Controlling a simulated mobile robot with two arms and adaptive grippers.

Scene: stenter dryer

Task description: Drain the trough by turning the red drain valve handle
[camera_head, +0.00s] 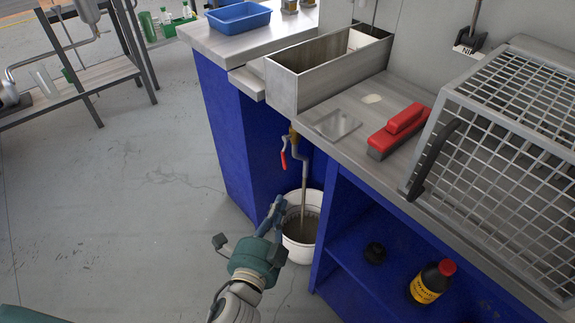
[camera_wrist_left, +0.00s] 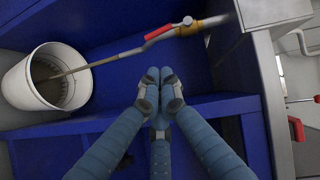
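The red drain valve handle (camera_head: 284,159) hangs down beside the pipe under the metal trough (camera_head: 283,89). In the left wrist view the handle (camera_wrist_left: 164,31) lies beside the brass valve body (camera_wrist_left: 189,27). A thin brownish stream or tube (camera_head: 303,190) runs from the pipe's outlet into a white bucket (camera_head: 289,248); the bucket also shows in the left wrist view (camera_wrist_left: 18,85). My left gripper (camera_head: 273,212) is below the handle and apart from it, over the bucket's left side in the head view. Its fingertips (camera_wrist_left: 160,88) are together with nothing between them. My right gripper is not in view.
A blue cabinet side (camera_head: 222,140) stands left of the bucket, and an open blue shelf (camera_head: 350,255) with a dark bottle (camera_head: 432,284) is to the right. A red-handled brush (camera_head: 400,128) and wire cage (camera_head: 510,150) sit on the counter.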

